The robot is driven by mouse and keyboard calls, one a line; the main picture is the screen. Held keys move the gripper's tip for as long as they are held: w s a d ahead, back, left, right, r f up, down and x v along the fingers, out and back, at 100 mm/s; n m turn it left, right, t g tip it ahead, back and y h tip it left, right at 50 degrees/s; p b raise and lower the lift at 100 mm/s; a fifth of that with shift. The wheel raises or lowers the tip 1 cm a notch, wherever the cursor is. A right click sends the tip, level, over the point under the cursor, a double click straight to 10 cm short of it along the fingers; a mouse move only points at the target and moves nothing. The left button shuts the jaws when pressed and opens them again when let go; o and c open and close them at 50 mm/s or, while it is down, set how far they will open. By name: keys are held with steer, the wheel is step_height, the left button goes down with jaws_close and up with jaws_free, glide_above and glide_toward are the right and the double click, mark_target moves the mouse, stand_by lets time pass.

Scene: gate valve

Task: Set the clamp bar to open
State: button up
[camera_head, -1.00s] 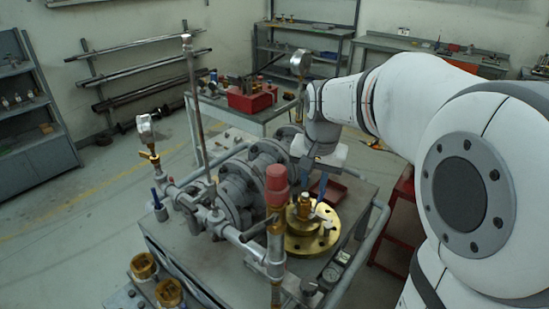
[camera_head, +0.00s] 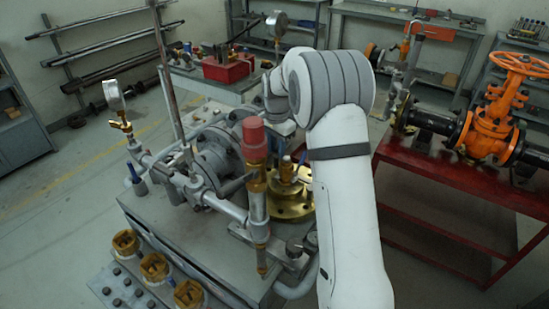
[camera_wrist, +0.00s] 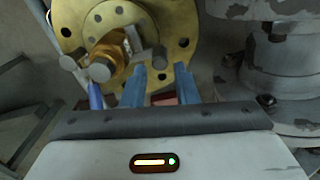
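A brass flange (camera_head: 290,208) with a brass fitting on top stands on the grey bench; it also shows in the wrist view (camera_wrist: 185,20). In the wrist view a brass hex fitting (camera_wrist: 112,50) and a short grey bar (camera_wrist: 150,42) with round ends sit over the flange; this bar looks like the clamp bar, but I cannot tell its setting. My gripper (camera_wrist: 160,72) has two blue fingers apart, with a gap between them, just below the bar. I see no thing held, and contact is unclear. In the head view my arm hides most of the gripper.
A red-capped pipe (camera_head: 255,150) rises close in front of the flange. Grey valve piping (camera_head: 215,150) stands to its left. A red bench (camera_head: 440,172) carries an orange valve (camera_head: 492,125) at right. Open floor (camera_head: 80,200) lies left of the grey bench.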

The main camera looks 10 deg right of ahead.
mark_target(276, 156)
steer(key=shift+f, duration=2.2)
steer(key=shift+c, duration=0.4)
jaws_close()
